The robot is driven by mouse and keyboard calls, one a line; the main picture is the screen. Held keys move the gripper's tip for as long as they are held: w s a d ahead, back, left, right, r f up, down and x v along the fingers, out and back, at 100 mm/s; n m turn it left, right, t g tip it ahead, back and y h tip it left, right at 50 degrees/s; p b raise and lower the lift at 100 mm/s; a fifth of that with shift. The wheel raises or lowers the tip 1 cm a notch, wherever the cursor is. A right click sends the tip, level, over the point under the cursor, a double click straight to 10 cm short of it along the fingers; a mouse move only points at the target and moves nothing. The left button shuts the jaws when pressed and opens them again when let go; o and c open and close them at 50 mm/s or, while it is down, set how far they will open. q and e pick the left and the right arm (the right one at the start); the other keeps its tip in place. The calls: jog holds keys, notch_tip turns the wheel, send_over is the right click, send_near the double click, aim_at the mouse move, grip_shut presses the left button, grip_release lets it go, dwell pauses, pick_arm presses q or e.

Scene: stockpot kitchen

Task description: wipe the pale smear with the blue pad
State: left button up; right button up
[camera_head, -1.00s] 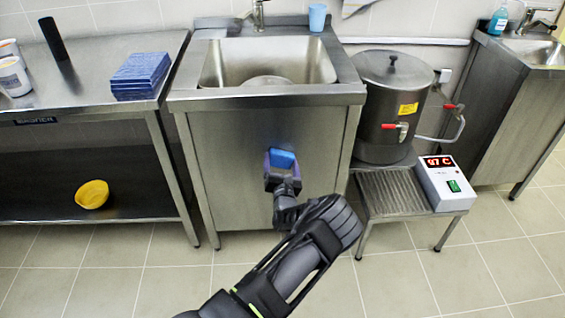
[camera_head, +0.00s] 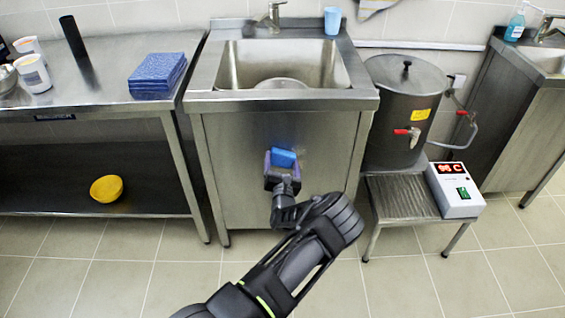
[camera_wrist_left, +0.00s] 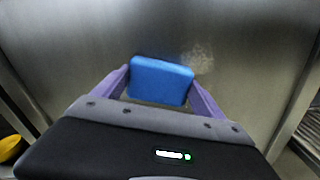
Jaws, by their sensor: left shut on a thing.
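The blue pad (camera_head: 284,158) is held between the fingers of my left gripper (camera_head: 282,168), in front of the sink cabinet's steel front panel. In the left wrist view the pad (camera_wrist_left: 161,80) sits between the purple fingers of the gripper (camera_wrist_left: 160,92). The pale smear (camera_wrist_left: 197,60) is a faint speckled patch on the steel panel, just right of and slightly above the pad's upper right corner. I cannot tell whether the pad touches the panel. The smear is not clearly visible in the head view. My right gripper is not in view.
A sink cabinet (camera_head: 230,190) stands ahead. A steel table (camera_head: 105,100) with folded blue cloths (camera_head: 158,72) is left, with a yellow bowl (camera_head: 106,188) on its lower shelf. A boiler (camera_head: 405,115) and a low stand (camera_head: 402,198) with a display box (camera_head: 455,190) are right.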

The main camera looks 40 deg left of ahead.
aim_at(294, 158)
pick_arm(q)
jog(key=shift+r, duration=0.55)
jog(key=shift+f, duration=0.1)
jog(key=shift+d, duration=0.15)
jog(key=shift+w+d, duration=0.15)
jog(key=shift+w+d+b, duration=0.3)
jog(key=shift+w+d, duration=0.5)
jog(key=shift+d, duration=0.05)
jog(key=shift+w+d, duration=0.4)
jog(key=shift+d, duration=0.05)
jog(key=shift+w+d, duration=0.1)
jog(key=shift+w+d, duration=0.15)
jog(key=shift+d, duration=0.05)
jog(key=shift+w+d+b, duration=0.4)
jog(key=shift+w+d, duration=0.1)
jog(key=shift+d, duration=0.2)
jog(key=shift+w+d+b, duration=0.35)
jog(key=shift+w+d, duration=0.1)
jog(key=shift+d, duration=0.25)
